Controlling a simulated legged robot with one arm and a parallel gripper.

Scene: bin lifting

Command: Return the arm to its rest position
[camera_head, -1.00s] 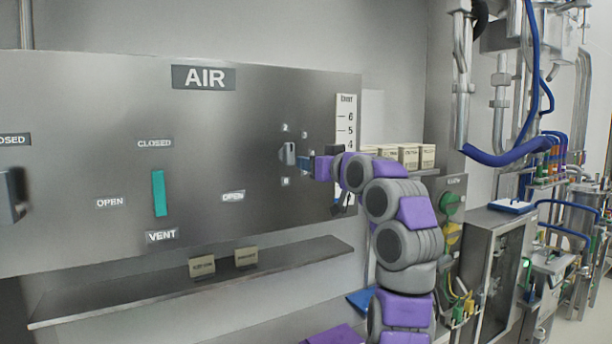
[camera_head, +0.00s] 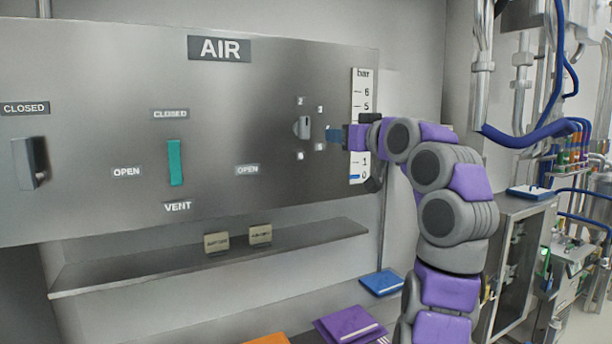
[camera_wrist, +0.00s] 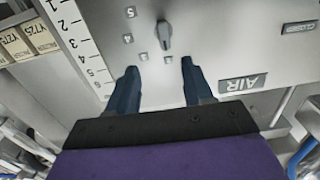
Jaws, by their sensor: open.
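My arm (camera_head: 455,215), purple and grey, rises at the right of the head view and bends left towards the AIR panel (camera_head: 90,90). My gripper (camera_head: 332,135) is in front of the panel, just right of a small grey knob (camera_head: 303,127). In the wrist view my gripper (camera_wrist: 160,78) shows two dark blue fingers spread apart with nothing between them. The knob (camera_wrist: 164,38) lies beyond the fingertips there, apart from them. The arm hides part of the bar scale (camera_head: 358,95).
A shelf (camera_head: 130,270) with two small beige boxes (camera_head: 260,235) runs below the panel. Blue (camera_head: 381,283) and purple (camera_head: 348,325) books lie lower down. Pipes (camera_head: 484,70) and a metal cabinet (camera_head: 515,250) stand at the right. Open air lies in front of the panel's left part.

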